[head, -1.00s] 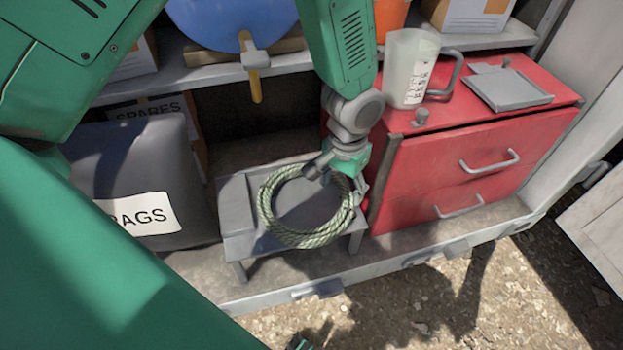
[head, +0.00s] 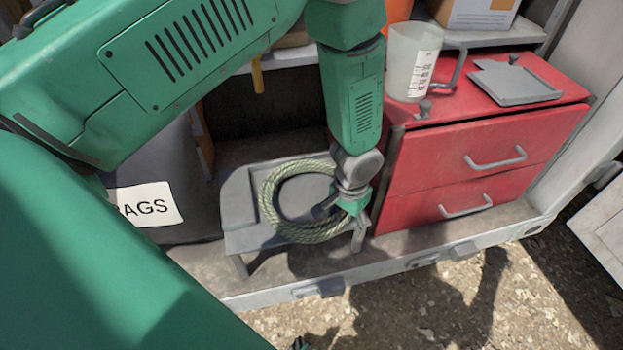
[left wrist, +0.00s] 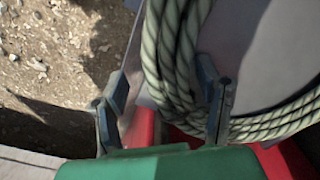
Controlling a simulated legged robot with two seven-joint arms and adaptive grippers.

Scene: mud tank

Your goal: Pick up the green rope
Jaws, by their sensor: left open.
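The green rope (head: 270,208) is a round coil lying on a small grey step stool (head: 239,240). My left gripper (head: 338,210) is at the right side of the coil, pointing down. In the left wrist view the rope (left wrist: 172,62) passes between the two spread fingers of the left gripper (left wrist: 163,98). One finger is outside the coil and the other is over its inner opening. The gripper is open; the head view does not clearly show whether the fingers touch the rope.
A red drawer cabinet (head: 432,158) stands close to the right of the stool, with a measuring jug (head: 408,62) and a grey tray (head: 515,86) on top. A dark bag labelled RAGS (head: 185,175) is to the left. Gravel ground (head: 440,305) lies in front.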

